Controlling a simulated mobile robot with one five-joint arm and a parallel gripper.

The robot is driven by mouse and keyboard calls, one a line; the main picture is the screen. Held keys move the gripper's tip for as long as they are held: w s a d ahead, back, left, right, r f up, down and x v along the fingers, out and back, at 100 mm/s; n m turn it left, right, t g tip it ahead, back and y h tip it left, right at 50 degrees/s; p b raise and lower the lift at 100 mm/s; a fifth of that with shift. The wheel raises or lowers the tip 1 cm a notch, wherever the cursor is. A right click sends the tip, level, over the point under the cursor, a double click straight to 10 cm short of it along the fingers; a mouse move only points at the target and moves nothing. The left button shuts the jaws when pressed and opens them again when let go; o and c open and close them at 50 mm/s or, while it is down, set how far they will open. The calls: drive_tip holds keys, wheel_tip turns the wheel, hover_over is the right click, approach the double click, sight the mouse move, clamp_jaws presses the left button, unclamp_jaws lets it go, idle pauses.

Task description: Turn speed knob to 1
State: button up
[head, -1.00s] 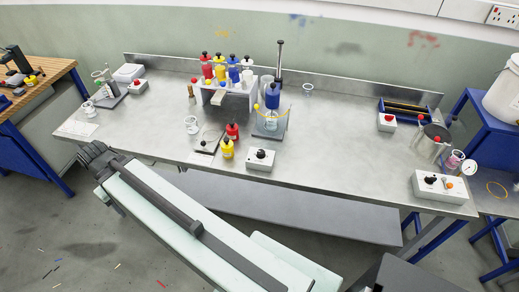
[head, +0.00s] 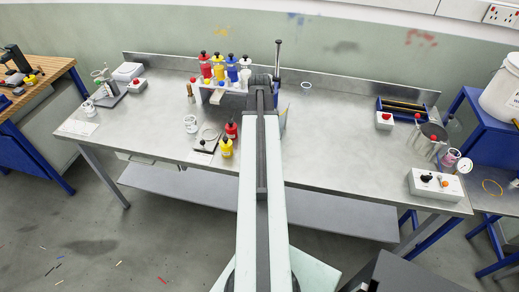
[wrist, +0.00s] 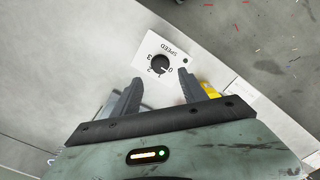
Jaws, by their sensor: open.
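The speed knob (wrist: 160,67) is a round black knob on a white box (wrist: 187,48) marked SPEED, with a dial numbered 0 to 3. Its light pointer mark seems to lie toward the 0, though it is small. My gripper (wrist: 160,76) is open in the wrist view, its two dark fingers on either side of the knob in the picture, apart from it. I cannot tell the height gap. In the head view my gripper (head: 262,80) is at the far end of my outstretched arm, which hides the speed box.
A bottle rack (head: 213,93) is behind. The table right of my arm is largely clear.

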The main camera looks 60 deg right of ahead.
wheel_tip(320, 180, down, 8)
drive_tip(key=b, duration=0.7)
drive_tip(key=shift+r, duration=0.2)
clamp_jaws()
